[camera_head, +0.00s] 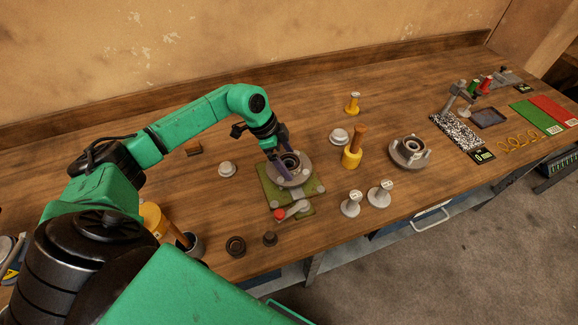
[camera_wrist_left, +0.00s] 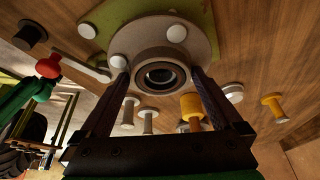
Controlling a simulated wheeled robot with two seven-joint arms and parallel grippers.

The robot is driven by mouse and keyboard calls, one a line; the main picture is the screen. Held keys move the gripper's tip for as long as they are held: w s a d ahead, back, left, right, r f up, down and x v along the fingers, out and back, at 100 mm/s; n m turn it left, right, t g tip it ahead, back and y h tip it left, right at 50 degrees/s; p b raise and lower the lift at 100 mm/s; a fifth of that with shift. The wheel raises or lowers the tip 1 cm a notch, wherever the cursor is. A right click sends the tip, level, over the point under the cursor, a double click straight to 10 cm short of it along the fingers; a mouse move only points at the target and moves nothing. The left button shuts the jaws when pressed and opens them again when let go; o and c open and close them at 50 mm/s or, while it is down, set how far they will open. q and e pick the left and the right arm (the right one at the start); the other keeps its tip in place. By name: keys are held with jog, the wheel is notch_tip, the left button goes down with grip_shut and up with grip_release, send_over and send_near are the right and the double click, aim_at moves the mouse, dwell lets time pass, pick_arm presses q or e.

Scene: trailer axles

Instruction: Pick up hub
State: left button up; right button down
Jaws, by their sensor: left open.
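A grey round hub (camera_head: 301,176) with a raised central ring lies on a green fixture plate (camera_head: 270,193) in the middle of the bench. The hub also shows in the left wrist view (camera_wrist_left: 203,45), its bored ring facing the camera. My left gripper (camera_head: 279,160) reaches down over this hub. In the wrist view its two dark fingers (camera_wrist_left: 160,74) are open, one on each side of the central ring. I cannot tell if they touch it. A second grey hub (camera_head: 408,155) with studs lies farther right on the bench. My right gripper is not in view.
A red-knobbed lever (camera_head: 280,214) sits at the fixture's front. A yellow-based tool with a brown handle (camera_head: 353,150) and two grey flanged pins (camera_head: 380,194) stand to the right. Bare wood lies behind the fixture.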

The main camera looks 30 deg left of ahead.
pick_arm(q)
grip_shut()
jog(key=shift+w+a+r, duration=0.1)
jog(key=shift+w+r, duration=0.05)
jog(key=shift+w, duration=0.05)
jog(key=shift+r, duration=0.1)
